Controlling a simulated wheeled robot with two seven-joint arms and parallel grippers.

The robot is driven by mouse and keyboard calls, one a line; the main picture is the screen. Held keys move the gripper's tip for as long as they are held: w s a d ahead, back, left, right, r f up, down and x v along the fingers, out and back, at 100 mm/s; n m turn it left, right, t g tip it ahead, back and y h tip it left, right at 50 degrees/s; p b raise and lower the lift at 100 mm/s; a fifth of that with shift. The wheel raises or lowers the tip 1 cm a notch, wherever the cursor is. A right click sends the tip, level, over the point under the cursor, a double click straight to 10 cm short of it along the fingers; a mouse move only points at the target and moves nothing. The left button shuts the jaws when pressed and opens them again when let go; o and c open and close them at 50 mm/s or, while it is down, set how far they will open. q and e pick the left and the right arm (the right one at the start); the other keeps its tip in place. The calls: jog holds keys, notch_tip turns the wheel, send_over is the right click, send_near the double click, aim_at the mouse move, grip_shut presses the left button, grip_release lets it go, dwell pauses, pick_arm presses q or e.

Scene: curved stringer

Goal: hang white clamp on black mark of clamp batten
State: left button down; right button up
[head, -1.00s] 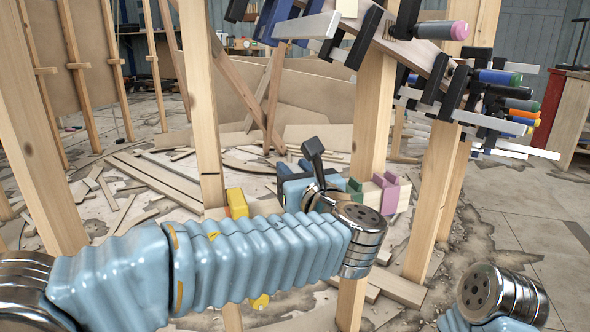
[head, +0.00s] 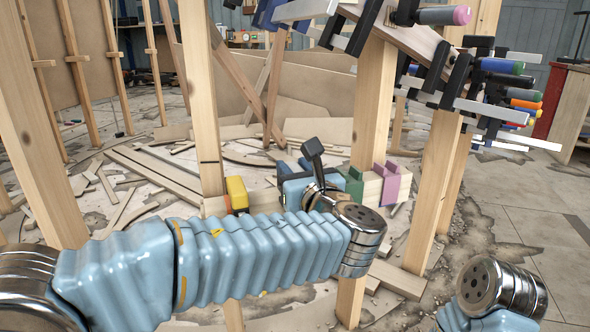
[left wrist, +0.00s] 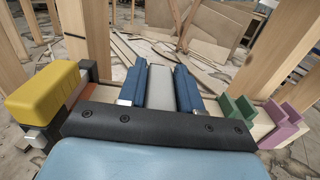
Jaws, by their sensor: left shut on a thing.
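My left gripper (left wrist: 160,68) shows best in the left wrist view, where its two blue fingers are shut on a pale grey-white piece, the white clamp (left wrist: 162,84). In the head view, my left gripper (head: 300,182) is partly hidden behind my own wrist, and the white clamp cannot be made out. The wooden clamp batten (head: 265,201) runs low behind the gripper. I cannot make out a black mark on the batten.
A vertical post (head: 203,110) with a thin dark line stands left of the gripper; another post (head: 371,110) stands to its right. A raised rack of clamps (head: 450,80) juts in at upper right. Planks (head: 160,172) litter the floor behind.

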pick_arm(q)
jog(key=shift+f, duration=0.1)
jog(key=shift+f, duration=0.35)
jog(key=c, duration=0.7)
grip_release()
jog(key=p+v, duration=0.1)
jog(key=v, duration=1.2)
jog(key=shift+d, duration=0.1)
jog(key=shift+s+d, duration=0.1)
jog(key=shift+s, duration=0.3)
